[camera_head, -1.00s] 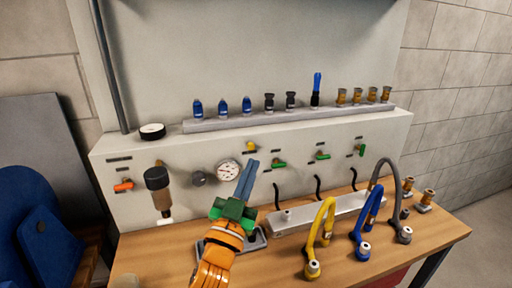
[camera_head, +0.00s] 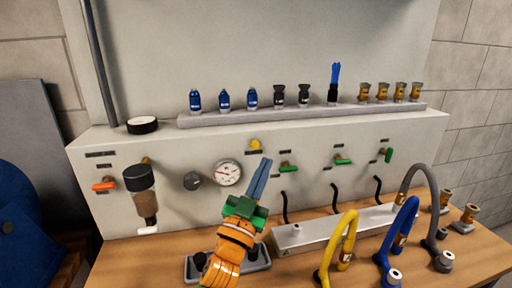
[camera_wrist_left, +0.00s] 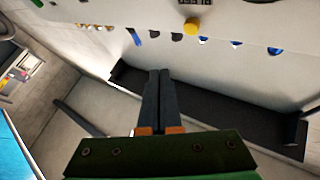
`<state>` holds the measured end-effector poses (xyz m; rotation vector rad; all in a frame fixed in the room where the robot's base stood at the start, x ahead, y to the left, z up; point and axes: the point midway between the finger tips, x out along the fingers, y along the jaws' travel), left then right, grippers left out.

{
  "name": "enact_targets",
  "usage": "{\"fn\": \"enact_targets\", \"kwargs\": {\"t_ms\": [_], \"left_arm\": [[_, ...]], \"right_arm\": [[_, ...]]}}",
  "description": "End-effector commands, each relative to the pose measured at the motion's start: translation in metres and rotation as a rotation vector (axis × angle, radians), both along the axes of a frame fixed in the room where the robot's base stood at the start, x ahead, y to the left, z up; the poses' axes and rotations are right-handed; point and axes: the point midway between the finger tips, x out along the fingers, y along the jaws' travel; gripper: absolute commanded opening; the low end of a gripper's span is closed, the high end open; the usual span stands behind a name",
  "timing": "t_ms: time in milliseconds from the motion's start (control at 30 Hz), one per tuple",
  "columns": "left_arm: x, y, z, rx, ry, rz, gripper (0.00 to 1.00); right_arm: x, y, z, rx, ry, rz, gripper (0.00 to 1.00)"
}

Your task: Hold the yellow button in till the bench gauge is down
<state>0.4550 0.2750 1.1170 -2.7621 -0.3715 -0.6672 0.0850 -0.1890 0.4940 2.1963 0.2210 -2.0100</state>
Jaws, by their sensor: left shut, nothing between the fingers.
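The yellow button (camera_head: 255,145) sits on the front of the pale panel, just above and right of the round white bench gauge (camera_head: 227,173). The gauge's needle is too small to read surely. My left gripper (camera_head: 266,160) has its long grey-blue fingers shut and empty, with the tips just below and right of the button in the head view. In the left wrist view the button (camera_wrist_left: 192,26) stands beyond the shut fingertips (camera_wrist_left: 160,73), up and right of them, with a visible gap. My right gripper is not in view.
A dark knob (camera_head: 193,181) is left of the gauge. Green-handled valves (camera_head: 289,168) are to the right, and a filter bowl (camera_head: 141,190) with an orange lever (camera_head: 104,185) to the left. Yellow, blue and grey hoses (camera_head: 342,246) stand at the front right. A rail (camera_head: 300,117) of fittings runs above.

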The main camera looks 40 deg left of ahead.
Motion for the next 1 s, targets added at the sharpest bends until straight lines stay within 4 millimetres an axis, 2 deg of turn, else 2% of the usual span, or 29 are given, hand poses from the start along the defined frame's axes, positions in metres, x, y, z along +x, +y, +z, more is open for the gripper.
{"fn": "enact_targets", "kwargs": {"t_ms": [200, 400, 1000], "left_arm": [[0.021, 0.025, 0.0, 0.002, -0.001, 0.002, 0.0], [0.035, 0.04, -0.001, 0.0, 0.0, -0.001, 0.0], [0.038, 0.045, 0.0, -0.001, 0.0, 0.0, 0.0]], "right_arm": [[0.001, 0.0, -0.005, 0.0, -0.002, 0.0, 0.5], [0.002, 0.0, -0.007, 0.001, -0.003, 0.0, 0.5], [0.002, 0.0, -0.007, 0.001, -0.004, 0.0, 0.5]]}}
